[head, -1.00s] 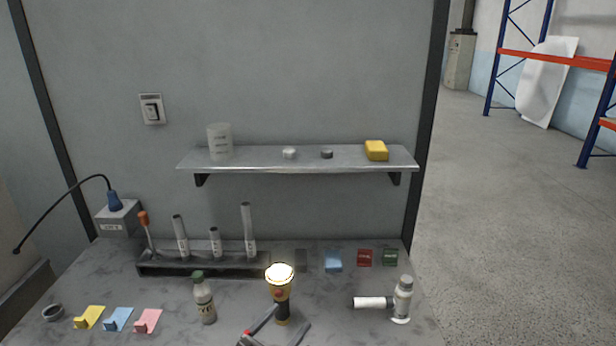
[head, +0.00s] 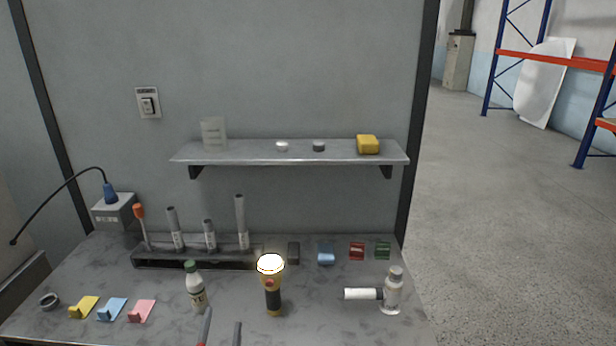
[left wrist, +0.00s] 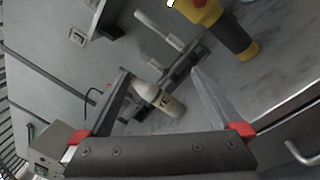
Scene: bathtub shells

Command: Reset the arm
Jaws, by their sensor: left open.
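My left gripper (head: 221,330) shows at the bottom edge of the head view, with its two finger tips apart and nothing between them. The left wrist view also shows its open fingers (left wrist: 158,85) spread wide. A yellow and black flashlight (head: 273,290) stands upright and lit on the table (head: 330,310), just beyond the gripper and a little right. It also shows at the top of the left wrist view (left wrist: 225,28), apart from the fingers. A bottle with a green cap (head: 195,288) stands left of the flashlight. My right gripper is in neither view.
A rack (head: 195,257) with several tubes stands behind the bottle. A clear bottle (head: 392,292) and a white cylinder (head: 362,294) are at the right. Coloured pieces lie at the left front, including a pink one (head: 141,310). A shelf (head: 290,157) is on the wall.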

